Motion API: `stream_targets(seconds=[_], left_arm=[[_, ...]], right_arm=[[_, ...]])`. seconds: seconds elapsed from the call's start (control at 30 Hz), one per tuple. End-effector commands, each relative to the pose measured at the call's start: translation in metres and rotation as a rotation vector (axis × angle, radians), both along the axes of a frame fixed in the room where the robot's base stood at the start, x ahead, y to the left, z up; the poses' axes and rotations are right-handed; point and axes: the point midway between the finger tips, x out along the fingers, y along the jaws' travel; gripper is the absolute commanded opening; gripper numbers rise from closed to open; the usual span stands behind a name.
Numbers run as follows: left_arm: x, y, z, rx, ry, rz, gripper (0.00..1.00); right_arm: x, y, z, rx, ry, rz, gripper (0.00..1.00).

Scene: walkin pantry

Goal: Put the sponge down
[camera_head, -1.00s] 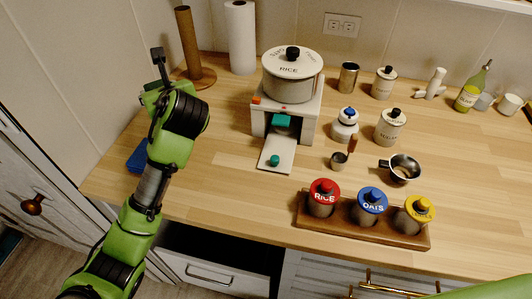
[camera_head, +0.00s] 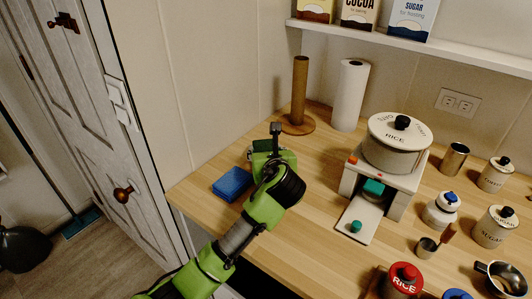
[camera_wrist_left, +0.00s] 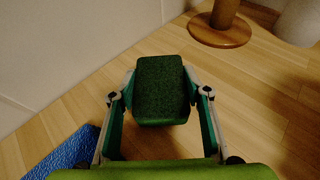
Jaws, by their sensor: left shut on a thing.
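My left gripper (camera_wrist_left: 160,92) is shut on a dark green sponge (camera_wrist_left: 161,78), with one finger on each side of it in the left wrist view. The sponge is over the left part of the wooden counter. I cannot tell whether it touches the wood. In the head view my left gripper (camera_head: 264,150) is mostly hidden behind its own wrist. A blue textured pad (camera_head: 232,184) lies on the counter just left of it; its corner also shows in the left wrist view (camera_wrist_left: 62,152). My right gripper is not in view.
A wooden paper-towel holder (camera_head: 298,124) and a white roll (camera_head: 348,95) stand behind the gripper. A white stand (camera_head: 395,190) with a rice pot (camera_head: 390,155) is to the right. Canisters and cups fill the far right. Bare counter (camera_head: 310,220) lies between arm and stand.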

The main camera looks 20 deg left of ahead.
Motion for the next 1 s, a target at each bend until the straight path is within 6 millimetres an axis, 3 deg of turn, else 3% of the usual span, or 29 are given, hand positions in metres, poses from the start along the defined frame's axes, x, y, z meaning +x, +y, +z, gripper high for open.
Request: stream_targets(seconds=[0.37, 0.4, 0.43, 0.47, 0.83, 1.0], left_arm=[[0.0, 0.0, -0.007, 0.0, -0.001, 0.0, 0.37], [0.0, 0.0, -0.007, 0.0, -0.002, -0.001, 0.52], [0.0, 0.0, -0.007, 0.0, -0.002, -0.001, 0.6], [0.0, 0.0, -0.007, 0.0, -0.002, -0.001, 0.61], [0.0, 0.0, -0.005, -0.001, -0.003, 0.0, 0.61], [-0.019, -0.01, 0.004, -0.001, -0.003, -0.002, 0.61]], right_arm=[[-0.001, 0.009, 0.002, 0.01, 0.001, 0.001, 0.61], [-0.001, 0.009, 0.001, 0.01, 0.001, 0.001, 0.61], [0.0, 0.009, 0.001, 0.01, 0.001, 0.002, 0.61], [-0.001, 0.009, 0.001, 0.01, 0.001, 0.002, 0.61], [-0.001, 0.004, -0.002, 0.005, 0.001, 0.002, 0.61], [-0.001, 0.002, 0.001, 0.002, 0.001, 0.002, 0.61]])
